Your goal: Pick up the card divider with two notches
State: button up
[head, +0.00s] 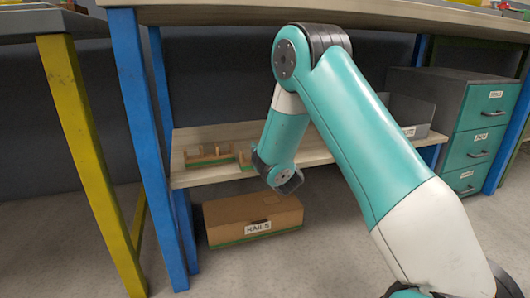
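I cannot make out a card divider with two notches in the head view. On the low shelf, a wooden piece with upright parts and a green strip (208,155) stands at the left. A second small wooden piece (245,158) sits to its right, partly hidden by my arm. Both are too small to tell any notches. My arm reaches down in front of the shelf, its wrist near the shelf's front edge. The fingers of my gripper do not show; the wrist hides that area.
The low shelf (215,177) hangs under a workbench (370,14) with blue legs (140,120). A cardboard box labelled RAILS (253,217) is on the floor below. A grey bin (408,112) is at the shelf's right end, beside a teal drawer cabinet (478,110). A yellow post (85,150) stands left.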

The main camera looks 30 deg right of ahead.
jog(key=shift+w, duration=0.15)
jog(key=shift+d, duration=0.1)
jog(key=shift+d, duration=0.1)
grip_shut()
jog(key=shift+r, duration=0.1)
